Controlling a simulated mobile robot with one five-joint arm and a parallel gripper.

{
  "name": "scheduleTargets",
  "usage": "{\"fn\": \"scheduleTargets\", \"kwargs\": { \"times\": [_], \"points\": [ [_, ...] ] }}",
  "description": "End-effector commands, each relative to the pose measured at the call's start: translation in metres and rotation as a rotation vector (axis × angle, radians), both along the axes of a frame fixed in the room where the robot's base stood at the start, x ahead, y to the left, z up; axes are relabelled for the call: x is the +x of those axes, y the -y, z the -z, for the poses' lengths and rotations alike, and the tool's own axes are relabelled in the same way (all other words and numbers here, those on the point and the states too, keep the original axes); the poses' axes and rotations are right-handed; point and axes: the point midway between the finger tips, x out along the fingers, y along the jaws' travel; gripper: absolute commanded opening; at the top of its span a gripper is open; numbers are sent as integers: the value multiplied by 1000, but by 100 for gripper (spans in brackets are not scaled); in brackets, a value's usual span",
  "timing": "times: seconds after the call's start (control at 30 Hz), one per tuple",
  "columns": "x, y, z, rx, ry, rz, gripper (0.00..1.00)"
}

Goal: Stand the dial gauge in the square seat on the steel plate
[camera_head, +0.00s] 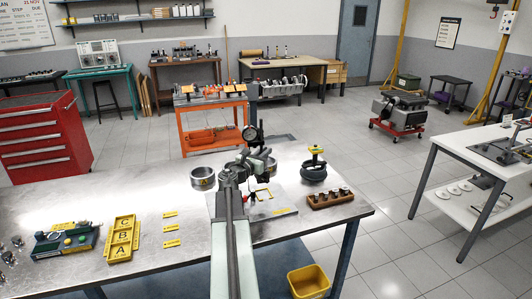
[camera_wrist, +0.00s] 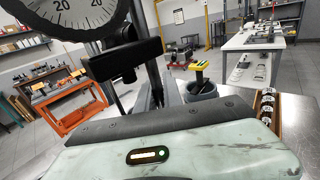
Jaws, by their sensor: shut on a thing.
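The dial gauge (camera_head: 250,133) is upright above the bench, at the far end of my arm. Its white face with black numbers fills the upper left of the wrist view (camera_wrist: 68,14). My gripper (camera_head: 257,156) is shut on the dial gauge; the exact grip is partly hidden by dark parts. The steel plate (camera_head: 286,201) lies flat on the bench below and a little right of my arm. A yellow outline on it, which looks like the square seat (camera_head: 264,195), is partly hidden by my arm. The gauge is apart from the plate.
A metal ring (camera_head: 203,179) stands left of the plate. A dark pot with a yellow-topped tool (camera_head: 314,171) and a wooden block with several pieces (camera_head: 330,199) stand right. A yellow lettered tray (camera_head: 123,239) and a green device (camera_head: 65,241) lie left.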

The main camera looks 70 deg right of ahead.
Motion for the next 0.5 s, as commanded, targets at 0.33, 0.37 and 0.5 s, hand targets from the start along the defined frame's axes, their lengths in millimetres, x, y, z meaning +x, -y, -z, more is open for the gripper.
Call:
{"fn": "scheduleTargets", "kwargs": {
  "times": [0.33, 0.37, 0.5],
  "points": [
    [0, 14, 18, 0, -2, -80, 0],
    [0, 14, 18, 0, -2, -80, 0],
    [0, 14, 21, 0, -2, -79, 0]
  ]
}}
